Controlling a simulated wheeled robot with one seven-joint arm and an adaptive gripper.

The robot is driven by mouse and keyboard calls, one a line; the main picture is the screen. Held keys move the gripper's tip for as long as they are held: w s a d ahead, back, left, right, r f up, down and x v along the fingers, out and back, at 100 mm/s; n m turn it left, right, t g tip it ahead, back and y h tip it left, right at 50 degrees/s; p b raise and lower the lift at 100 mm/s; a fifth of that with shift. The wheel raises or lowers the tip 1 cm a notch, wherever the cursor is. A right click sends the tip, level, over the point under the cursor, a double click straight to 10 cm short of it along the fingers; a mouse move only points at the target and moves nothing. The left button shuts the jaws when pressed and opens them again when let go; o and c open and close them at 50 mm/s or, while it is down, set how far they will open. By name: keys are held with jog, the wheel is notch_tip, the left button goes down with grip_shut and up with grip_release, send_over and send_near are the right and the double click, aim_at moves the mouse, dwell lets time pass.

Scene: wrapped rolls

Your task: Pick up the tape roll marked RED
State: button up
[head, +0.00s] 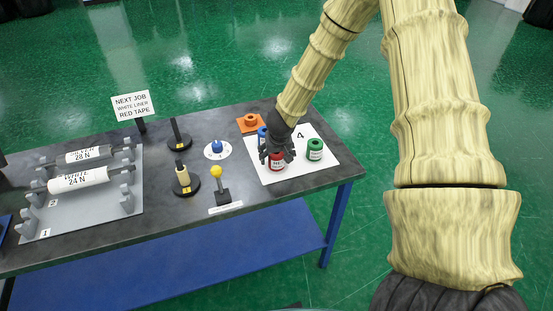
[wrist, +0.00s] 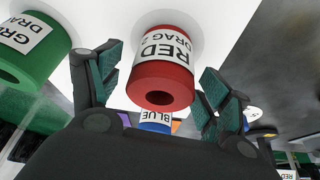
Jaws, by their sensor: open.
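The red tape roll (head: 277,163) stands on a white mat (head: 318,171) at the right of the table, with a white label. In the wrist view the red roll (wrist: 162,82) shows the label "RED DRAG" and sits between the spread fingers. My gripper (head: 276,152) is open at the red roll, with a finger on each side. In the wrist view a gap shows between each finger of my gripper (wrist: 163,88) and the roll. In the head view the fingers hide part of the roll.
A green roll (head: 315,149) stands right of the red one. A blue roll (head: 262,135) is close behind, partly hidden.

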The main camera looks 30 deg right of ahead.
jog(key=shift+c, duration=0.2)
jog(key=c, duration=1.2)
jog(key=shift+r, duration=0.15)
